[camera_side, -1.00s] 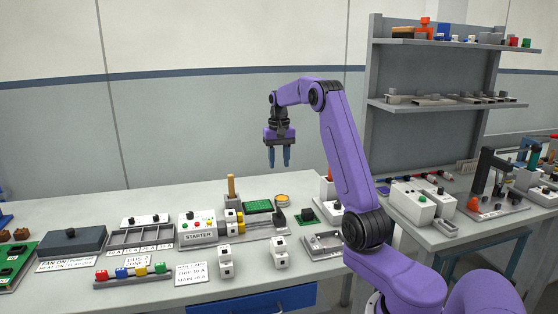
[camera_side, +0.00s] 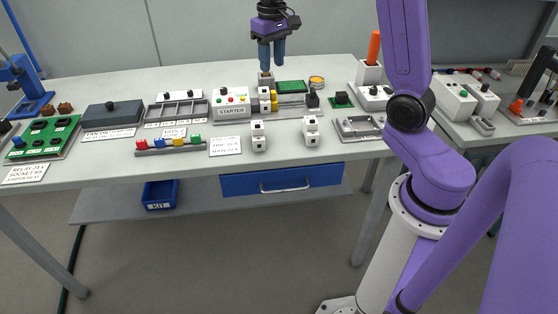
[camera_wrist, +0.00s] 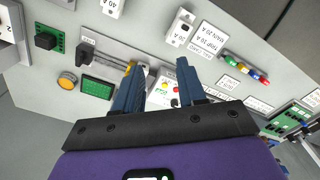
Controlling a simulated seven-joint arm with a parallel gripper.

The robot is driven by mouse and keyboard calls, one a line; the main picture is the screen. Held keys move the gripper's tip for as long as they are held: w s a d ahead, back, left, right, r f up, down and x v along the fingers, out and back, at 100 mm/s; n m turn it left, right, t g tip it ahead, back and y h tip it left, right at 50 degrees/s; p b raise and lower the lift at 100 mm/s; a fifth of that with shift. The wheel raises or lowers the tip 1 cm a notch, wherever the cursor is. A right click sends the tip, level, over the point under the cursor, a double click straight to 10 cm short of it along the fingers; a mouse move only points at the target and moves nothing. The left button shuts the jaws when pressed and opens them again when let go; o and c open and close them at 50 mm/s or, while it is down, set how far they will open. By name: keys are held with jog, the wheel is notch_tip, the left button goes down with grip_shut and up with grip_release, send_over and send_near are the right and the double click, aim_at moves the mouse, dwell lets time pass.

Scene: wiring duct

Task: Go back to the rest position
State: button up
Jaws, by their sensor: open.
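My purple gripper (camera_side: 272,64) hangs above the back of the bench, fingers pointing down, over the area just right of the white STARTER box (camera_side: 230,103). Its two blue fingers stand apart with nothing between them. In the wrist view the open fingers (camera_wrist: 160,68) show against the bench, with part of the starter box (camera_wrist: 165,88) visible between them. No marker for a rest position is seen.
A green terminal block (camera_side: 291,87) and a yellow round button (camera_side: 316,82) lie near the gripper. Two white breakers (camera_side: 258,136) (camera_side: 311,130) stand at the front. An orange-handled tool (camera_side: 374,48) rises at right. Bare bench (camera_side: 330,150) lies at the front edge.

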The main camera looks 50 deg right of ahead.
jog(key=s+a+f+n, duration=0.1)
jog(key=s+a+n, duration=0.4)
jog(key=s+a, duration=0.4)
jog(key=s+a+f+n, duration=0.1)
jog(key=s+a+n, duration=0.5)
jog(key=s, duration=0.6)
jog(key=s+f+n, duration=0.2)
jog(key=s+n, duration=0.1)
jog(key=s, duration=0.6)
jog(key=shift+s+d+f, duration=0.2)
jog(key=shift+s, duration=0.1)
